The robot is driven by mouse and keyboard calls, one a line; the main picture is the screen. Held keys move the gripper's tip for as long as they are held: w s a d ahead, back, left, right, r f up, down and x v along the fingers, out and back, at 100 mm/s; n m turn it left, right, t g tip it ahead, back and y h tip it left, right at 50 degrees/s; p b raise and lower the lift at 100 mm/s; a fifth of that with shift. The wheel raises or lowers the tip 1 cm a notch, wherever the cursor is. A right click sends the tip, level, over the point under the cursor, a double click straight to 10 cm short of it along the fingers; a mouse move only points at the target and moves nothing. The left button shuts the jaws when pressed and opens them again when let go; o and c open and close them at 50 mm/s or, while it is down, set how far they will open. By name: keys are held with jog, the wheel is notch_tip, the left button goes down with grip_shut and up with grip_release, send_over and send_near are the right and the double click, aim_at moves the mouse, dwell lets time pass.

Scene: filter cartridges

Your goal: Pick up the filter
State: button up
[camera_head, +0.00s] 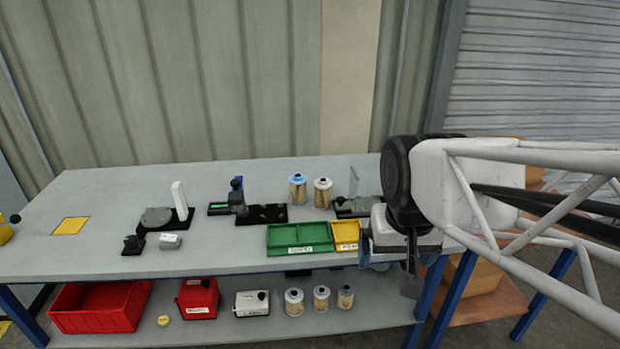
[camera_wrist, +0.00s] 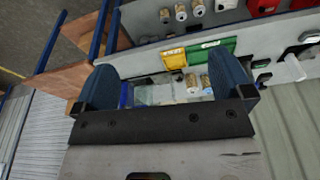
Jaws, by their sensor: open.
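Two filters stand upright on the tabletop: one with a blue cap (camera_head: 298,190) and one with a white cap (camera_head: 323,192). Several smaller filters (camera_head: 294,302) stand on the lower shelf. In the wrist view, the blue-capped filter (camera_wrist: 205,84) and the white-capped filter (camera_wrist: 191,83) show beyond the jaws, nearer the right finger. My gripper (camera_wrist: 163,84) is open, with nothing held between its fingers. In the head view it hangs at the table's right front, to the right of the filters and apart from them; my arm partly hides it.
A green tray (camera_head: 300,249) and a yellow tray (camera_head: 345,245) lie in front of the filters. A clear-plate stand (camera_head: 353,190) is right of them, a black fixture (camera_head: 262,213) left. A red bin (camera_head: 100,306) sits on the shelf. The tabletop's left front is mostly clear.

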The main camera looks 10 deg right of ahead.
jog(key=w+r+m, duration=0.2)
jog(key=w+m, duration=0.1)
jog(key=w, duration=1)
jog(key=m+g, duration=0.2)
jog(key=m, duration=0.6)
send_over(323, 180)
jog(key=f, duration=1.7)
jog(key=shift+s+f, duration=0.1)
jog(key=shift+s, duration=0.2)
jog(key=shift+w+f, duration=0.4)
jog(key=shift+w, duration=0.1)
jog(key=shift+f, duration=0.1)
jog(key=shift+f, duration=1.2)
jog(key=shift+f, duration=0.1)
